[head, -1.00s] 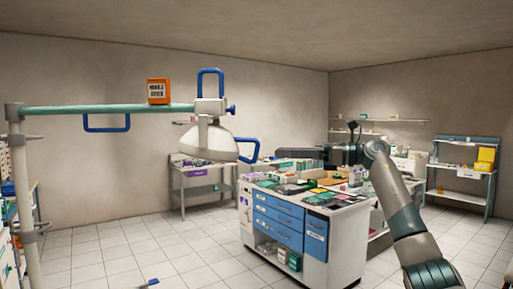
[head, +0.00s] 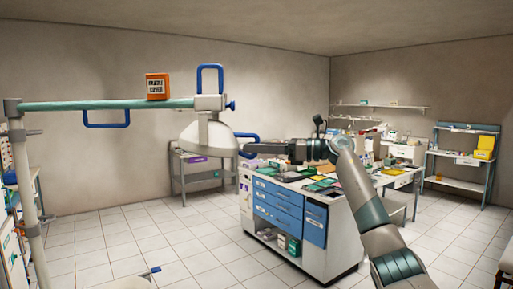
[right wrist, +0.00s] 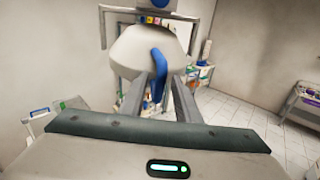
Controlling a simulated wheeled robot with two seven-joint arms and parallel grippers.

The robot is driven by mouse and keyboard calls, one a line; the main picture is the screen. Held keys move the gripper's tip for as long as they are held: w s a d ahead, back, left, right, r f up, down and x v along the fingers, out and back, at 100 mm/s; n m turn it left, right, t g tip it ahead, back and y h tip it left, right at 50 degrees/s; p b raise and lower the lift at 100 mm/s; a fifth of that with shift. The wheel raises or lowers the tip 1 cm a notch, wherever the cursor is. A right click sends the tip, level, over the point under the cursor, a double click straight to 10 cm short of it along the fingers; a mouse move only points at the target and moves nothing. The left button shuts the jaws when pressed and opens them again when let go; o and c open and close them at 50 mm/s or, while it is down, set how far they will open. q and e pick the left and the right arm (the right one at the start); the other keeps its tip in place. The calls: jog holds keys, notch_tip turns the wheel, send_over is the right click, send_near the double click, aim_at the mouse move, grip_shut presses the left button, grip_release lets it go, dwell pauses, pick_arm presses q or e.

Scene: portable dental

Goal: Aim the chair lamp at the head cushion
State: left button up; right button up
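The chair lamp has a white dome-shaped head (head: 198,136) that hangs from the end of a teal horizontal arm (head: 110,104). A blue loop handle (head: 247,136) sticks out from the right side of the lamp head. My right gripper (head: 250,149) is at this handle in the head view. In the right wrist view, the blue handle (right wrist: 159,72) stands between the fingers of my right gripper (right wrist: 159,88), with gaps on both sides. The gripper is open; contact cannot be told. The head cushion cannot be made out. My left gripper is out of view.
A white and blue drawer cabinet (head: 287,211) with green trays on top stands under my right arm. A side table (head: 181,182) is behind the lamp. The tiled floor at front left is mostly clear.

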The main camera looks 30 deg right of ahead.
grip_shut()
jog(key=r+h+p, duration=0.1)
jog(key=p, duration=0.1)
jog(key=r+g+p, duration=0.1)
jog(key=r+p, duration=0.1)
jog(key=p, duration=0.1)
jog(key=shift+s+d+r+h, duration=0.1)
jog(key=shift+d+r+h, duration=0.1)
jog(key=shift+h, duration=0.2)
jog(key=shift+r+g+h+p, duration=0.15)
jog(key=shift+g+h+p, duration=0.15)
jog(key=shift+p, duration=0.6)
jog(key=shift+o, duration=0.6)
grip_release()
